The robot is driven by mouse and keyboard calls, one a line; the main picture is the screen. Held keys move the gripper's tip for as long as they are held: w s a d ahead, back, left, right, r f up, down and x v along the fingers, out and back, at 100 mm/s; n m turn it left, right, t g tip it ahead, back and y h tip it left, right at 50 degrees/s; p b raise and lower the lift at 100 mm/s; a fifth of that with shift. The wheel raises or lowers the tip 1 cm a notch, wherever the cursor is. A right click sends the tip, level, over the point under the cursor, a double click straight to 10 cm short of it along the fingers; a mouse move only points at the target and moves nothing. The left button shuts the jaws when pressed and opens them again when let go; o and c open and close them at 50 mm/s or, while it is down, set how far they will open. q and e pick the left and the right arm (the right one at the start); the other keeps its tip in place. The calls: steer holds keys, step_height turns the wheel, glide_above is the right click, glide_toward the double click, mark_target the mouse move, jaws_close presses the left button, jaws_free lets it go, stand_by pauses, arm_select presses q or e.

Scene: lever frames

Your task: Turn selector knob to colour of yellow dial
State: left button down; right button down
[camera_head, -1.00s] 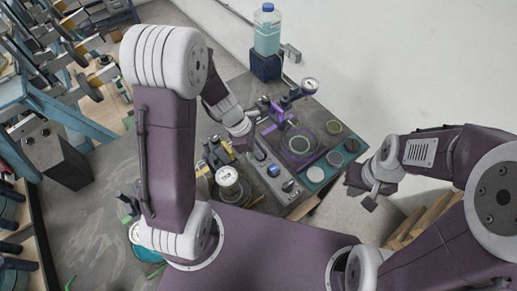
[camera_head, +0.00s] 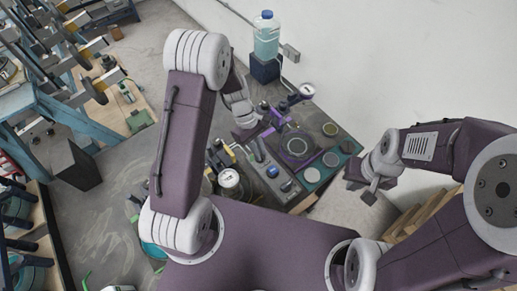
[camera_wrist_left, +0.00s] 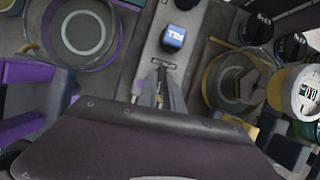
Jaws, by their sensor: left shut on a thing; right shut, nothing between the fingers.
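My left gripper (camera_wrist_left: 161,88) reaches down over a grey control strip (camera_head: 259,156). Its fingers are closed on a small dark part at a labelled slot, mostly hidden between the fingertips; I cannot tell whether it is the selector knob. A white-faced gauge with a yellow rim (camera_wrist_left: 308,95) stands at the right of the left wrist view. A white-faced dial (camera_head: 229,179) shows left of the strip in the head view. My right gripper (camera_head: 370,190) is shut and empty, right of the bench.
A purple clamp (camera_head: 280,122) and a round purple-ringed pad (camera_head: 297,146) lie beside the strip. A small gauge (camera_head: 307,90) stands at the back. A bottle of blue liquid (camera_head: 266,38) stands behind the bench. Cluttered racks (camera_head: 60,110) fill the left.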

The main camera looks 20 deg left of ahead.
arm_select(q)
steer(key=shift+w+r+m+y, duration=0.1)
steer(key=shift+m+y, duration=0.2)
steer(key=shift+m, duration=0.3)
steer(key=c, duration=1.5)
jaws_free()
steer(key=shift+w+r, duration=0.1)
steer(key=shift+r, duration=0.2)
steer(key=v, duration=0.8)
steer(key=shift+w+a+r+b, duration=0.1)
steer(key=shift+a+r+b, duration=0.1)
steer(key=shift+b, duration=0.15)
steer(key=shift+f, duration=0.15)
